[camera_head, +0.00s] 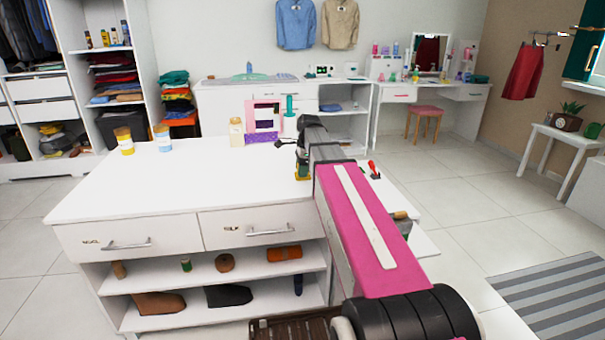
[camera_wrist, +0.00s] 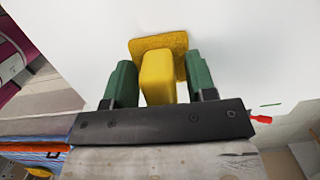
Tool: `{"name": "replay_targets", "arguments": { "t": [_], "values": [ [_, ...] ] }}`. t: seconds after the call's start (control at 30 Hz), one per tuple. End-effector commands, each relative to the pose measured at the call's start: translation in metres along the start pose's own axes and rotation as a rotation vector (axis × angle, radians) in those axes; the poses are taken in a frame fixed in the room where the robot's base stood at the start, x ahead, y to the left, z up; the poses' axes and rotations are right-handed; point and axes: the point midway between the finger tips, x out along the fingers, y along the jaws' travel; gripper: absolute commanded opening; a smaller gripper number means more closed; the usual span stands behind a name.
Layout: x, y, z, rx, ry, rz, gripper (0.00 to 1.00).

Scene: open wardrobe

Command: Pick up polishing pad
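The polishing pad (camera_wrist: 158,70) shows in the wrist view as a flat yellow plate with a thick yellow block standing out from it, against the white tabletop. My gripper (camera_wrist: 160,80) has its two green fingers on either side of the block. Narrow gaps show between the block and the fingers, so the gripper looks open around it and not closed on it. In the head view my gripper (camera_head: 303,168) is at the right end of the white table (camera_head: 130,190), and my arm hides most of the pad there.
A beige bottle (camera_head: 236,132) and a pink frame (camera_head: 265,118) stand at the back edge near my gripper. A red-handled tool (camera_head: 374,169) lies right of my arm. The table's middle is clear.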

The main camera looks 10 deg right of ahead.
Motion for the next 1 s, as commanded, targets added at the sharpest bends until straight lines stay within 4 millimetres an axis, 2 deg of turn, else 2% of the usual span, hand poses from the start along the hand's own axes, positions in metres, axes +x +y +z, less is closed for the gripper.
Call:
{"name": "replay_targets", "arguments": {
  "t": [0.03, 0.1, 0.13, 0.57, 0.67, 0.87, 1.0],
  "values": [
    [0.0, 0.0, 0.0, 0.0, 0.0, 0.0, 0.34],
    [0.0, 0.0, 0.0, 0.0, 0.0, 0.0, 0.11],
    [0.0, 0.0, 0.0, 0.0, 0.0, 0.0, 0.06],
    [-0.004, 0.0, 0.001, 0.0, 0.0, 0.0, 0.06],
    [-0.011, -0.001, 0.002, 0.0, 0.0, -0.001, 0.06],
    [-0.039, -0.001, 0.006, -0.001, 0.0, -0.003, 0.06],
    [-0.054, 0.021, 0.033, -0.004, 0.0, -0.001, 0.06]
  ]
}}
